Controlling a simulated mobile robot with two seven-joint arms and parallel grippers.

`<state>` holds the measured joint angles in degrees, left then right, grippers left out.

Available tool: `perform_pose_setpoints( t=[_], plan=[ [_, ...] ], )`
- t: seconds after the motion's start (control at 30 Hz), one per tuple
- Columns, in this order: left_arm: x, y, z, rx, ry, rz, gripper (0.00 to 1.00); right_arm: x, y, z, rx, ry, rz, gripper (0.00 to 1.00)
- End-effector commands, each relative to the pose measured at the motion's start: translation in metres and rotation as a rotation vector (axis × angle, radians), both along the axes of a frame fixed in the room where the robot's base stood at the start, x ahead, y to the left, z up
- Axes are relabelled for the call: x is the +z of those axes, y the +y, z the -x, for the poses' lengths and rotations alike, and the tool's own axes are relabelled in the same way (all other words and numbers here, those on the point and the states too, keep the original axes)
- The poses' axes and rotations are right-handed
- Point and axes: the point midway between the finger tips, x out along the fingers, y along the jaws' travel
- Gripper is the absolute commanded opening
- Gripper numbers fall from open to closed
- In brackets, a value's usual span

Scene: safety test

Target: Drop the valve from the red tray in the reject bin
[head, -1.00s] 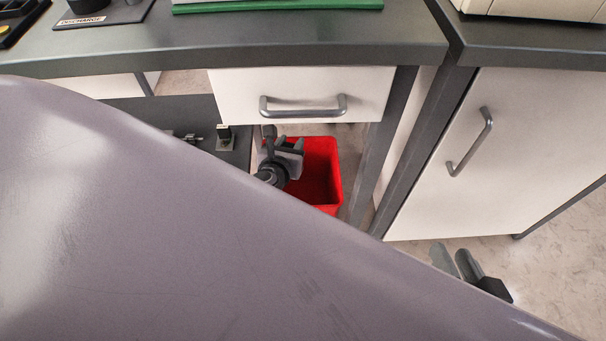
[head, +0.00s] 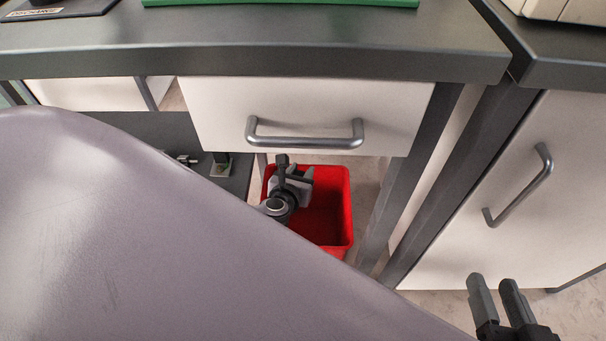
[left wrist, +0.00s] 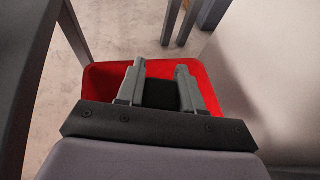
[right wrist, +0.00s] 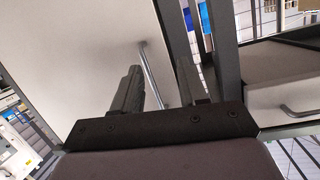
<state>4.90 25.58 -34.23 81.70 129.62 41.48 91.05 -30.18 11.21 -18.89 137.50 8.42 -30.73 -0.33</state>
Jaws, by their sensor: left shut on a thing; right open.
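A red open-topped bin (head: 338,210) stands on the floor below the drawer front; it also shows in the left wrist view (left wrist: 95,82). I see no label on it. My left gripper (head: 297,180) is over the bin's left part, and its fingers (left wrist: 160,80) point toward the opening in the left wrist view. It is shut on a dark thing (left wrist: 161,96), likely the valve, mostly hidden between the fingers. A dark upright piece (head: 282,163) shows by the gripper in the head view. My right gripper (head: 497,292) is open and empty at lower right. No red tray is in view.
A white cabinet (head: 500,235) stands at right. A dark lower shelf (head: 185,135) lies left of the bin. My own arm link covers the lower left.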

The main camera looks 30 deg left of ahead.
Motion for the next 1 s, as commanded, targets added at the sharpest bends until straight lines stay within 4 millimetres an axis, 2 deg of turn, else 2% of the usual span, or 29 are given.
perform_pose_setpoints(
  t=[0.03, 0.2, 0.63, 0.67, 0.73, 0.77, 1.0],
  plan=[
    [-0.009, 0.000, -0.001, 0.000, -0.003, -0.002, 0.03, -0.005, -0.003, 0.001, -0.004, -0.023, 0.015, 0.43],
    [-0.018, 0.000, -0.001, 0.000, -0.003, 0.000, 0.03, -0.002, -0.010, 0.004, -0.017, -0.082, 0.061, 0.43],
    [-0.021, 0.000, -0.001, 0.000, -0.002, 0.000, 0.03, 0.004, -0.013, 0.005, -0.024, -0.115, 0.083, 0.43],
    [-0.021, 0.000, -0.001, 0.000, -0.002, 0.000, 0.39, 0.003, -0.013, 0.005, -0.024, -0.115, 0.082, 0.43],
    [-0.021, 0.000, -0.001, 0.000, -0.002, 0.000, 0.62, 0.004, -0.013, 0.005, -0.023, -0.115, 0.082, 0.43],
    [-0.021, 0.000, -0.001, 0.000, -0.001, 0.001, 0.66, 0.004, -0.013, 0.005, -0.023, -0.116, 0.081, 0.43],
    [-0.022, 0.000, 0.000, 0.000, 0.000, 0.001, 0.66, 0.004, -0.013, 0.005, -0.023, -0.116, 0.081, 0.43]
  ],
)
